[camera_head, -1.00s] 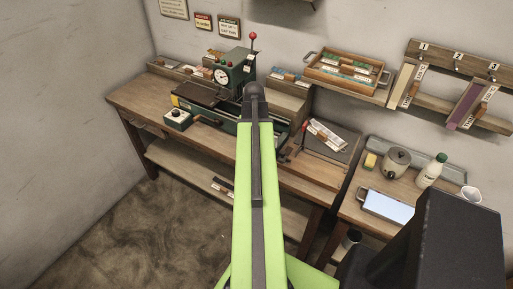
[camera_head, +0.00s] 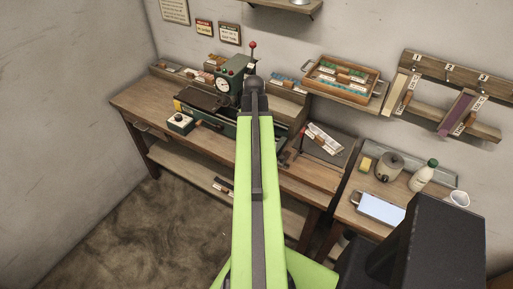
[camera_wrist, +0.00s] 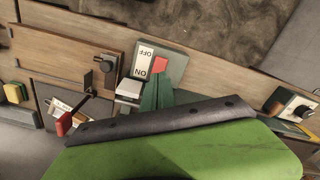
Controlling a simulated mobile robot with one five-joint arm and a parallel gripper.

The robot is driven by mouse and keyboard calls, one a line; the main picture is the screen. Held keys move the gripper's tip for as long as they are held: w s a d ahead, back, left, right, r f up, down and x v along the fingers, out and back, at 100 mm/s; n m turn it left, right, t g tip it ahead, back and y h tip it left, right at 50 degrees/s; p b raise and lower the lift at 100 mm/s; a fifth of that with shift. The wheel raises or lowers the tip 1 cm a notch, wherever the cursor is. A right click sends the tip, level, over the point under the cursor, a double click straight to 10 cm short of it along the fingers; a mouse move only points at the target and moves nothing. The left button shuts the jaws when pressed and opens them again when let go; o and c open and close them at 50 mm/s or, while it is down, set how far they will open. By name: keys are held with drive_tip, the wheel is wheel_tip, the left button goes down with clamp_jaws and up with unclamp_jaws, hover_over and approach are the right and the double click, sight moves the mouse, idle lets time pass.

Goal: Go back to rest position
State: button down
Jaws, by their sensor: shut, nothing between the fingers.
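My green arm, with a dark strip along it, rises up the middle of the head view. In the wrist view a green arm link with a dark bolted strip fills the lower part. An ON/OFF plate (camera_wrist: 151,66) with a red patch shows beyond the link.
The wooden workbench (camera_head: 160,122) carries the machine and a small control box (camera_head: 180,123). A wooden tray (camera_head: 341,84) sits on the wall shelf. Bare floor (camera_head: 130,225) lies at lower left.

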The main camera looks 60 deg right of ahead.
idle(0.3)
drive_tip(key=shift+w+a, duration=0.1)
drive_tip(key=shift+w, duration=0.05)
drive_tip(key=w+a+n, duration=0.6)
drive_tip(key=w+a, duration=1.3)
drive_tip(key=a, duration=0.3)
drive_tip(key=w+a+n, duration=0.2)
drive_tip(key=a+n, duration=0.4)
drive_tip(key=a, duration=2.2)
drive_tip(key=shift+w, duration=0.15)
